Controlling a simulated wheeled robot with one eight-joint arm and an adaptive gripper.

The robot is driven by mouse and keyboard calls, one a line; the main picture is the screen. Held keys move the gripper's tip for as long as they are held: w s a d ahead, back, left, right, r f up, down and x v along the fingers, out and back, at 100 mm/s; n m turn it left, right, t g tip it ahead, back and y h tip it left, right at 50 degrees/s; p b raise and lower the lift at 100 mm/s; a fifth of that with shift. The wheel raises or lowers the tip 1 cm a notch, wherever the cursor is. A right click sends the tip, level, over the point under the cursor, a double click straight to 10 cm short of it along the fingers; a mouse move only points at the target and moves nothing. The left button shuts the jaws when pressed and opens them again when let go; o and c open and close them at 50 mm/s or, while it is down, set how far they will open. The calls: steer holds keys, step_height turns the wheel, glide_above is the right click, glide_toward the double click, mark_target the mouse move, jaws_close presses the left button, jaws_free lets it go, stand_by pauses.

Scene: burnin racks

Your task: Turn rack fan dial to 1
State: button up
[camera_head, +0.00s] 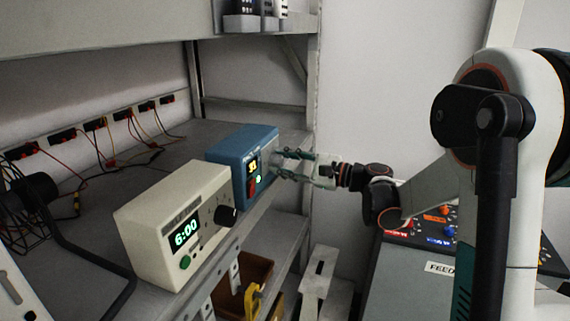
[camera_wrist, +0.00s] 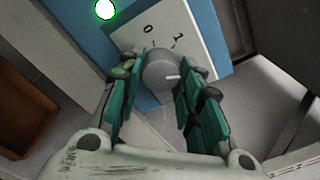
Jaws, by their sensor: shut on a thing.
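The rack fan dial (camera_wrist: 158,74) is a round grey knob in the wrist view. It sits on a white plate (camera_wrist: 148,38) marked 0 and 1, on the front of a blue box (camera_head: 238,146). A short white line on the knob points to the right in the wrist view, not in line with either number's tick. My gripper (camera_wrist: 162,68) has its teal fingers on both sides of the knob, shut on it. In the head view my gripper (camera_head: 280,165) reaches the right end of the box's front and hides the dial.
A cream box (camera_head: 150,236) with a 6:00 display and black knob stands beside the blue box on the shelf. Cables lie behind at the left. An orange-brown bin (camera_head: 256,272) is below. A panel with coloured switches (camera_head: 436,228) stands at the right.

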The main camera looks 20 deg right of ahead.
steer(key=shift+n, duration=0.3)
steer(key=n, duration=0.4)
steer(key=shift+n+p, duration=0.35)
steer(key=shift+n, duration=2.35)
steer(key=shift+y, duration=0.3)
steer(key=o, duration=1.1)
steer(key=shift+c, duration=0.2)
